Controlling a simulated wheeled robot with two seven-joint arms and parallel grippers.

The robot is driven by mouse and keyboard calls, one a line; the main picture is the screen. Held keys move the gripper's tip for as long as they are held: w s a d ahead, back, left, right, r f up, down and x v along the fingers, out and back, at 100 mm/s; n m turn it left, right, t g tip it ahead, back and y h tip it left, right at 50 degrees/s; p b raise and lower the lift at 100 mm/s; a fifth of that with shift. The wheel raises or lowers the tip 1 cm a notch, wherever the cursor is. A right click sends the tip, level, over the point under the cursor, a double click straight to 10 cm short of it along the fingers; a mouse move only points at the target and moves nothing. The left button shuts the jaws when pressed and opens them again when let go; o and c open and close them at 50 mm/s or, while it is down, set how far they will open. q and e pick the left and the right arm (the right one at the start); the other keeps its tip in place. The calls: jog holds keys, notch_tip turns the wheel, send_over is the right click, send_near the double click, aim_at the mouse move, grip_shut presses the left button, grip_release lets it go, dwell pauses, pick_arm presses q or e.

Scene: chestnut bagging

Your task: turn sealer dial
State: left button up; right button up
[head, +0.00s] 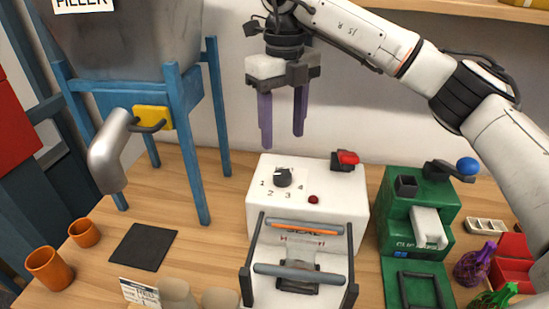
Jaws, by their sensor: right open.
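The sealer (258,216) is a white box on the wooden table, in the middle of the head view. Its black dial (283,177) sits on the top face among the numbers 1 to 4; where its pointer aims is too small to tell. A small red button (313,199) is to the right of the dial, and a red switch (346,158) is at the back right corner. My right gripper (282,140) hangs above and behind the sealer, its purple fingers pointing down, open and empty, apart from the dial. My left gripper is not in view.
A blue-legged filler (185,130) stands at the left, with a dark square mat (143,247) before it. Two orange cups (48,268) are at the front left. A green clipper machine (400,232) stands right of the sealer, with net bags (474,265) and a red tray (513,270) beyond.

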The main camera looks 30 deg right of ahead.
aim_at(282, 174)
jog(key=f+p, duration=0.1)
jog(key=f, duration=0.7)
jog(key=shift+s+f, duration=0.1)
jog(key=shift+s, duration=0.1)
jog(key=shift+f, duration=0.85)
jog(key=shift+c, duration=0.5)
jog(key=c, duration=0.9)
jog(key=shift+w, duration=0.1)
jog(key=shift+c, duration=0.2)
